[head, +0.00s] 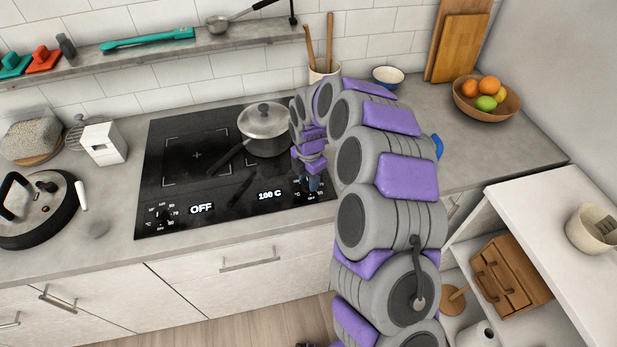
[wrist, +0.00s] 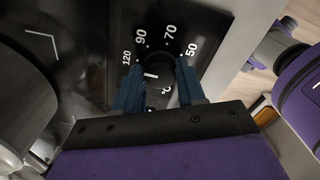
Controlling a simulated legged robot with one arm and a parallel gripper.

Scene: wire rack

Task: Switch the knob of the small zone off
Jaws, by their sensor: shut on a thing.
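The black cooktop (head: 215,175) has a left knob (head: 163,216) beside a display reading OFF. A display at its right (head: 270,195) is lit and appears to read 100 C. My gripper (head: 313,184) is down at the front right corner of the cooktop, over the right knob, which is mostly hidden in the head view. In the wrist view the dark round knob (wrist: 160,74) sits between the two blue fingertips of my gripper (wrist: 161,84), which is shut on it. Printed marks 120, 90, 70 and 50 show around the knob.
A lidded steel pot (head: 265,143) stands on the right side of the cooktop, close to my arm, its dark handle pointing to the front left. A utensil holder (head: 323,73) and bowl (head: 388,76) stand behind. The counter left of the cooktop holds several items.

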